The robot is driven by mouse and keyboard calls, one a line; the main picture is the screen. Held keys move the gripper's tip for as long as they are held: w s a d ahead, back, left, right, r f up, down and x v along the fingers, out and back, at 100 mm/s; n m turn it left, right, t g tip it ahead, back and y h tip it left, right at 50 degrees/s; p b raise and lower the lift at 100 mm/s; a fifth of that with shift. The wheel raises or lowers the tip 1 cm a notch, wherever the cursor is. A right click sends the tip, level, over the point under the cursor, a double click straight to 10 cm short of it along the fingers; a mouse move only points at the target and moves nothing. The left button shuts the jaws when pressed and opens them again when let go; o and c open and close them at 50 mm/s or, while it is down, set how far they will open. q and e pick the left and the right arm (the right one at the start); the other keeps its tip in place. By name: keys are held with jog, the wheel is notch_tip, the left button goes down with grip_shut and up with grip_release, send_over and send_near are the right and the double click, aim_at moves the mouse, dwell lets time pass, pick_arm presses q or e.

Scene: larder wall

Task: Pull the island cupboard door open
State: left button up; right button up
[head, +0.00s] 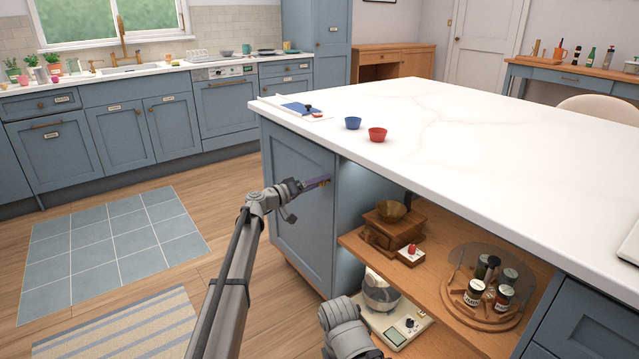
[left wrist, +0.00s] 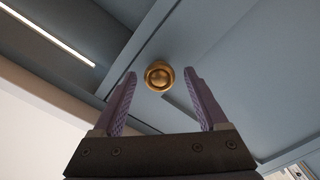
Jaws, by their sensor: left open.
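The island cupboard door (head: 298,215) is a blue panel at the left end of the island, and it looks closed. Its round brass knob (left wrist: 159,75) shows clearly in the left wrist view, centred between the fingertips; in the head view my gripper mostly hides it. My left gripper (head: 318,183) is open at the door's upper right edge, its purple fingers on either side of the knob with gaps to both. I cannot tell how far the knob reaches between them. My right gripper does not show; a grey part of my arm is at the bottom of the head view.
Right of the door is an open niche with a wooden shelf (head: 440,278), holding a grinder (head: 392,232) and a round spice rack (head: 488,310). A kitchen scale (head: 398,325) stands below. The white worktop (head: 480,130) overhangs the door. Floor left of the door is clear.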

pick_arm(q)
jog(key=shift+w+d, duration=0.25)
jog(key=shift+d, duration=0.05)
grip_shut()
dwell(0.5)
dwell(0.8)
